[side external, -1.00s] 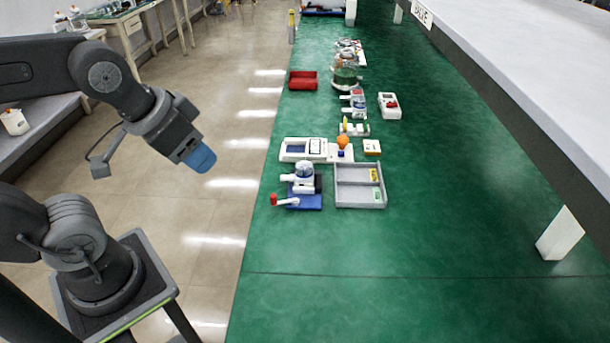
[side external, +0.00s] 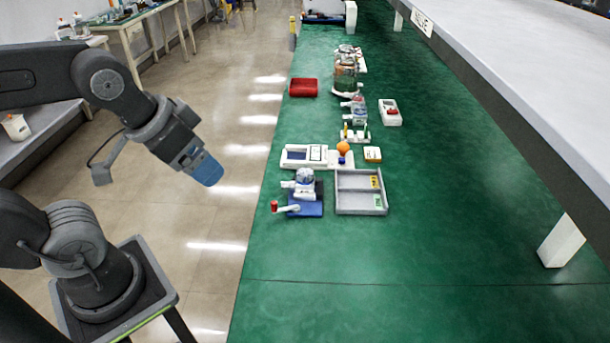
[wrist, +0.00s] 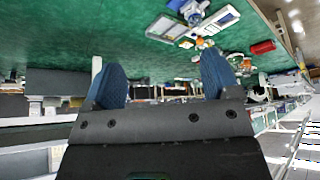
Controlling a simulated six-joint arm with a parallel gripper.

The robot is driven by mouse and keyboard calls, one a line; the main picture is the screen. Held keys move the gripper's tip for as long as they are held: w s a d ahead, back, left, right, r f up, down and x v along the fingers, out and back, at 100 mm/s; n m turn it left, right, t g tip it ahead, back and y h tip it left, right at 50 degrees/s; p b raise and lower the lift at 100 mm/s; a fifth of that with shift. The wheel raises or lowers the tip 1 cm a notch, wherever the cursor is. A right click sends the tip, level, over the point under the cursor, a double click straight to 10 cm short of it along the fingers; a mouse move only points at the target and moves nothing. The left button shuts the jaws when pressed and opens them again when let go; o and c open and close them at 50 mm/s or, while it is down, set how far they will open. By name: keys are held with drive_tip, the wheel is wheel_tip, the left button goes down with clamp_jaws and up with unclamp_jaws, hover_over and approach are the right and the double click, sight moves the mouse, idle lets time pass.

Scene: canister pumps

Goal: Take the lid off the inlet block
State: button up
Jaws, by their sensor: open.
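The pump unit with a clear domed top (side external: 304,180) stands on a blue base (side external: 305,206) near the left edge of the green bench. A red-knobbed crank (side external: 275,206) sticks out at its left. I cannot make out which part is the inlet block or its lid at this size. My gripper (side external: 209,172) hangs above the floor, left of the bench and apart from everything. In the wrist view my gripper (wrist: 165,80) shows two blue fingers wide apart with nothing between them. The pump unit (wrist: 190,10) shows at the top of that view.
A grey divided tray (side external: 360,212) sits right of the pump. The front of the bench is clear.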

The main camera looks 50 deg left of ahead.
drive_tip(key=w+a+n+g+y, duration=0.15)
drive_tip(key=w+n, duration=0.35)
drive_tip(key=w, duration=0.5)
drive_tip(key=n+g+y, duration=0.3)
drive_tip(key=n, duration=0.7)
hover_over(304, 171)
drive_tip(key=d, duration=0.3)
drive_tip(key=f, duration=1.3)
drive_tip(key=s+f, duration=0.1)
drive_tip(key=f, duration=0.6)
drive_tip(key=shift+w+a+x, duration=0.1)
drive_tip(key=shift+w+x, duration=0.05)
drive_tip(key=shift+x, duration=1.45)
drive_tip(key=shift+w+a+x, duration=0.1)
drive_tip(key=shift+a+x, duration=0.05)
drive_tip(key=shift+x, duration=1.45)
drive_tip(key=shift+r, duration=0.2)
drive_tip(key=shift+c, duration=0.4)
drive_tip(key=c, duration=0.9)
